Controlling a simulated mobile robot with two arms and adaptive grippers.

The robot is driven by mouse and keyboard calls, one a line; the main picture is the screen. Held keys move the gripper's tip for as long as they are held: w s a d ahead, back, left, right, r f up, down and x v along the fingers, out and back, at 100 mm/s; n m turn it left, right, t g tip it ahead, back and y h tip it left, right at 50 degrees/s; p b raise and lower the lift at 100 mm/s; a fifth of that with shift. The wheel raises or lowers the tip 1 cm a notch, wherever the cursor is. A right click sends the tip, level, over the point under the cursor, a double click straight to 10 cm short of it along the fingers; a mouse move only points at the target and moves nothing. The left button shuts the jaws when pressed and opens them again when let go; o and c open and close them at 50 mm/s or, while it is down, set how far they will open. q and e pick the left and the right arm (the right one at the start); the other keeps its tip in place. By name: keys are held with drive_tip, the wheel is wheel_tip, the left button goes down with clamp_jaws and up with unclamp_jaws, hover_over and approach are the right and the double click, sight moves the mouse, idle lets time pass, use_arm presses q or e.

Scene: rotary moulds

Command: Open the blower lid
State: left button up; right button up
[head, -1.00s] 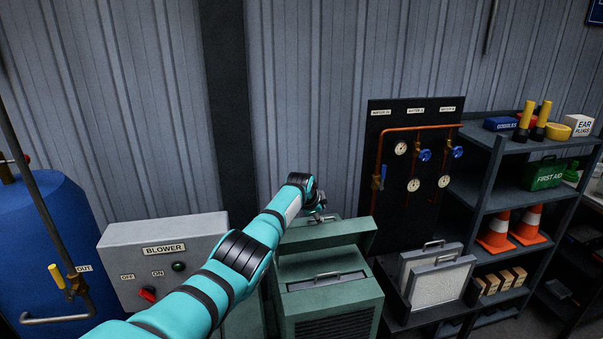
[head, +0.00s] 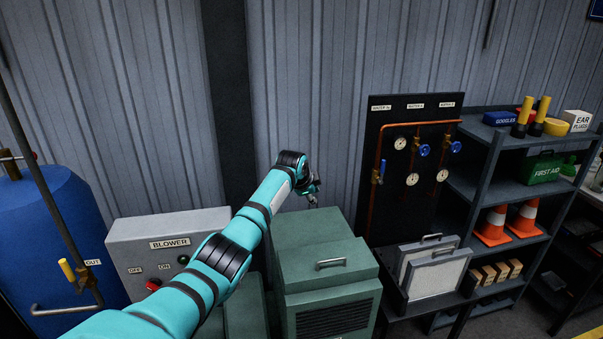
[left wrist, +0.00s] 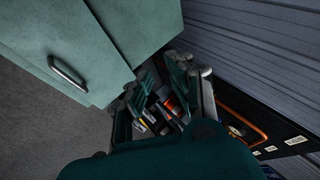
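The blower (head: 332,315) is a green cabinet below and right of my left arm in the head view. Its lid (head: 300,245) lies flat over the top and looks shut, with a grey handle (head: 330,263) near the front edge. The lid (left wrist: 110,40) and its handle (left wrist: 68,72) also show at the upper left in the left wrist view. My left gripper (head: 313,195) is above and behind the lid's back edge, near the wall, apart from the handle. In the left wrist view its fingers (left wrist: 166,88) are spread with nothing held. My right gripper is out of view.
A grey blower control box (head: 210,222) stands left, partly behind my arm. A black pipe panel (head: 400,110) and a rack with grey-framed filters (head: 430,278) stand right of the cabinet. Shelves (head: 500,195) are farther right. The corrugated wall (head: 300,80) is close behind.

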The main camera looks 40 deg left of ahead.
use_arm(q)
drive_tip(key=s+a+r, duration=0.1)
drive_tip(key=s+r, duration=0.3)
drive_tip(key=r, duration=0.4)
drive_tip(key=shift+r, duration=0.3)
idle(0.4)
idle(0.4)
drive_tip(key=v, duration=1.2)
